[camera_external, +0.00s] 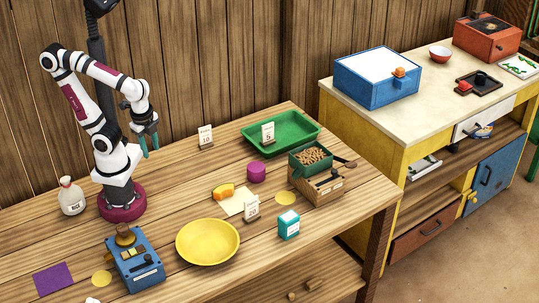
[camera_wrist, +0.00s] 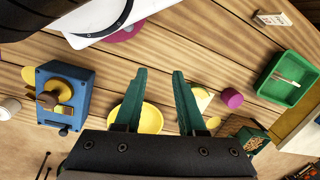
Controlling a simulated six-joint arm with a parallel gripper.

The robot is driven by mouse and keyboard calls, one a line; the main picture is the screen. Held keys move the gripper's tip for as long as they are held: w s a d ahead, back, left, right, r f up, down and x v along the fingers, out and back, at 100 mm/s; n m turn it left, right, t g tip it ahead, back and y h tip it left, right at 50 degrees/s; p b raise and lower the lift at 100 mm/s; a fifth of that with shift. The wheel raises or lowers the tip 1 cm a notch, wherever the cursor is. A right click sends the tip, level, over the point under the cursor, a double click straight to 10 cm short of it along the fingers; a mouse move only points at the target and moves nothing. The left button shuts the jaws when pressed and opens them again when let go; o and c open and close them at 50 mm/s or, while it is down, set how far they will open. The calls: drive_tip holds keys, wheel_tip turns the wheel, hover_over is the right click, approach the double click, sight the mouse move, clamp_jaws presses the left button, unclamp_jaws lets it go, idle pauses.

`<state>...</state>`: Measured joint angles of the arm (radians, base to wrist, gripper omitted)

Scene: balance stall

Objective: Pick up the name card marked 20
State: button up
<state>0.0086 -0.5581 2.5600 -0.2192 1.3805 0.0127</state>
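Three small white name cards stand in the outside view. The card at the front (camera_external: 252,209) stands beside a cream sheet, behind the yellow bowl; its number is too small to read surely. Another card (camera_external: 205,137) at the back reads 10. A third card (camera_external: 268,133) at the green tray reads 5. My gripper (camera_external: 148,152) is up at the left, over the table's back part, far from the front card. In the wrist view my gripper (camera_wrist: 158,74) has its two teal fingers apart with nothing held between them. The front card is not clearly visible there.
The yellow bowl (camera_external: 207,242), purple cylinder (camera_external: 256,172), teal box (camera_external: 289,225) and wooden box (camera_external: 318,188) with a green bin of nuts (camera_external: 311,158) surround the front card. A blue scale (camera_external: 135,262) stands at the front left. The table's back middle is mostly clear.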

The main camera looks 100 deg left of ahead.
drive_tip(key=o, duration=1)
drive_tip(key=w+d+f+n+g+h, duration=0.2)
drive_tip(key=d+n+h, duration=0.25)
drive_tip(key=n, duration=0.25)
drive_tip(key=n+t+h, duration=0.6)
drive_tip(key=n+t, duration=0.6)
drive_tip(key=n, duration=1.5)
approach(251, 199)
drive_tip(key=x, duration=1)
drive_tip(key=shift+a+f, duration=0.1)
drive_tip(key=shift+f, duration=0.2)
